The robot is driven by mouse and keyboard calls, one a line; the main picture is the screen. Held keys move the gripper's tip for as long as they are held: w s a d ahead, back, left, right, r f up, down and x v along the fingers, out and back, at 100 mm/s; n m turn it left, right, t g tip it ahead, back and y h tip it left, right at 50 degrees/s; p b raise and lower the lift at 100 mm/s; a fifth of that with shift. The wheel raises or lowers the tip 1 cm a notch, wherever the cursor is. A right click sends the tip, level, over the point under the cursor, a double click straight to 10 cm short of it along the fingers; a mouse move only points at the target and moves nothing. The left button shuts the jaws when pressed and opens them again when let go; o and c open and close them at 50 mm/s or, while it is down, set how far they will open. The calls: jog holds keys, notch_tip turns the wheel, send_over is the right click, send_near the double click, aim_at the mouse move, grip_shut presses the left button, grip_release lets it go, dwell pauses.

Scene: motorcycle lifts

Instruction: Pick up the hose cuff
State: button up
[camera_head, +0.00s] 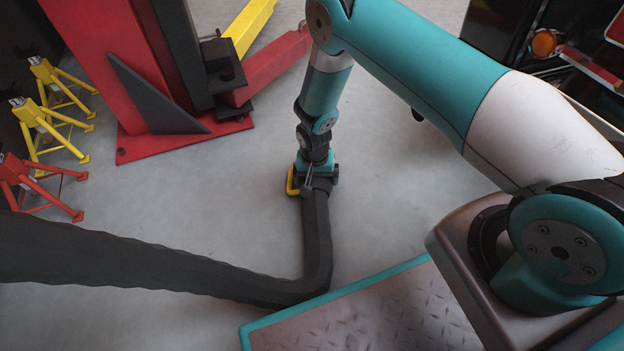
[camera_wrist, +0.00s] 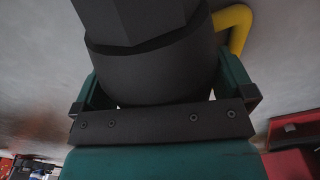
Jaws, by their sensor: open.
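The hose cuff (camera_wrist: 150,72) is a thick dark collar on the end of a dark hose. It fills the upper middle of the wrist view, and the hose (camera_head: 317,240) leads to it in the head view. My gripper (camera_head: 316,178) is at the hose end. Its teal fingers (camera_wrist: 165,85) are open, one on each side of the cuff. Thin light gaps show beside the cuff near the palm, so I see no firm grip. In the head view the cuff is mostly hidden by my gripper. A yellow curved piece (camera_wrist: 236,18) is beside it.
The hose bends near the floor and runs off left. A red lift post (camera_head: 120,60) with black parts stands at the upper left. Yellow stands (camera_head: 48,125) and a red stand (camera_head: 35,185) are at the left edge. Grey floor (camera_head: 220,200) is open between them.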

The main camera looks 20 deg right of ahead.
dwell(0.3)
jog(key=c, duration=1)
jog(key=shift+o, duration=0.2)
notch_tip(320, 180, up, 21)
jog(key=p, duration=1.2)
jog(key=s+a+p, duration=0.3)
jog(key=s, duration=0.4)
jog(key=s+a+p, duration=0.3)
jog(key=s, duration=0.4)
jog(key=shift+s+a+r, duration=0.15)
jog(key=shift+s, duration=0.2)
jog(key=shift+w+r, duration=0.1)
